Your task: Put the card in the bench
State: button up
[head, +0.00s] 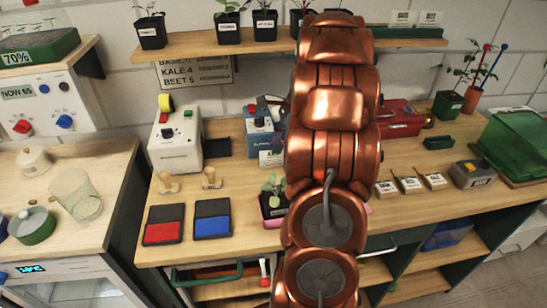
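The wooden bench (422,218) runs across the middle and right, with a green handle (222,277) at its lower left front and open shelves below. I cannot tell which item is the card. Small white labelled cards (402,18) stand on the wall shelf at upper right. Several small pale packets (410,185) with dark marks lie on the bench right of my arm. My copper arm fills the middle of the view and hides part of the bench. My gripper is not visible, so I cannot see whether it holds anything.
Red (163,231) and blue (212,226) pads, two wooden stamps and a white machine (176,140) stand on the bench's left. A potted seedling (273,198) is close beside my arm. A green-covered tray (515,140) is at right.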

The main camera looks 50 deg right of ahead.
jog(key=p, duration=0.2)
send_over(273, 167)
notch_tip(273, 167, down, 5)
jog(key=shift+r, duration=0.1)
jog(key=shift+d, duration=0.1)
grip_shut()
